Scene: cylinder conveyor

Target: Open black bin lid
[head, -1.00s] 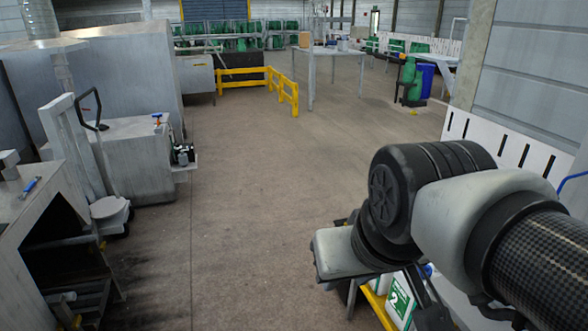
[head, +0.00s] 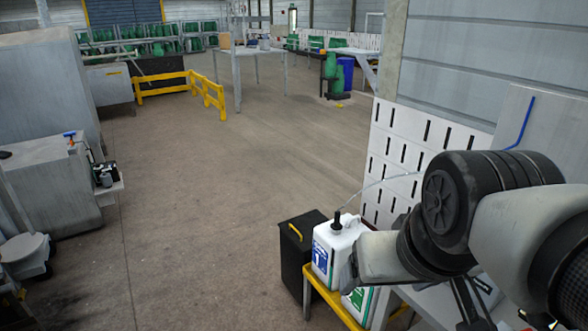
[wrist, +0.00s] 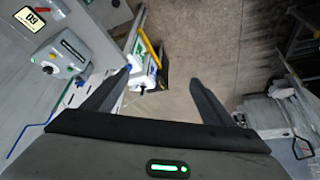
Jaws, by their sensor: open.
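The black bin (head: 298,262) stands on the floor at lower middle right in the head view. Its black lid (head: 302,225) looks shut, with a yellow handle (head: 295,232) at its left side. A dark part of the bin (wrist: 165,70) shows in the wrist view, partly hidden behind a yellow bar and white containers. My gripper (wrist: 162,78) is open and empty, with its two dark fingers spread apart. It is well above the floor and apart from the bin. In the head view my arm comes in from the right, and the fingertips are hidden.
White containers (head: 338,245) with blue and green labels stand on a yellow-edged stand (head: 335,297) right beside the bin. A slotted white panel (head: 405,150) rises behind. The floor (head: 200,230) left of the bin is clear. Grey machines stand far left.

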